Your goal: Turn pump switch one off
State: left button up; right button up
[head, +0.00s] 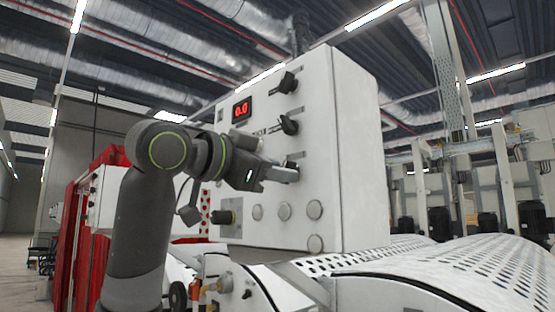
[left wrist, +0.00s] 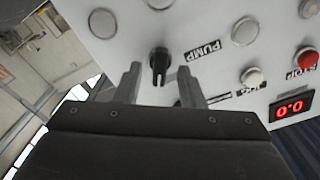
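A white control cabinet (head: 355,150) has a column of black rotary switches on its front: an upper one (head: 287,83), a middle one (head: 289,125) and a lower one (head: 292,165), partly hidden by my gripper. My left gripper (head: 284,172) is at the lower switch. In the left wrist view, a black switch (left wrist: 158,65) stands beside a PUMP label (left wrist: 203,50). It sits between and slightly beyond the tips of my left gripper (left wrist: 159,84), whose fingers are open, with gaps on both sides. Which number the switch bears is not readable. My right gripper is not in view.
A red 0.0 display (head: 242,109) is on the panel's upper left. Several round buttons (head: 285,211) line its lower part. A red STOP button (left wrist: 307,59) shows in the left wrist view. White perforated covers (head: 460,275) lie at lower right.

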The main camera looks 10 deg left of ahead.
pick_arm(q)
jog(key=shift+w+d, duration=0.2)
jog(key=shift+w, duration=0.1)
jog(key=shift+c, duration=0.3)
grip_shut()
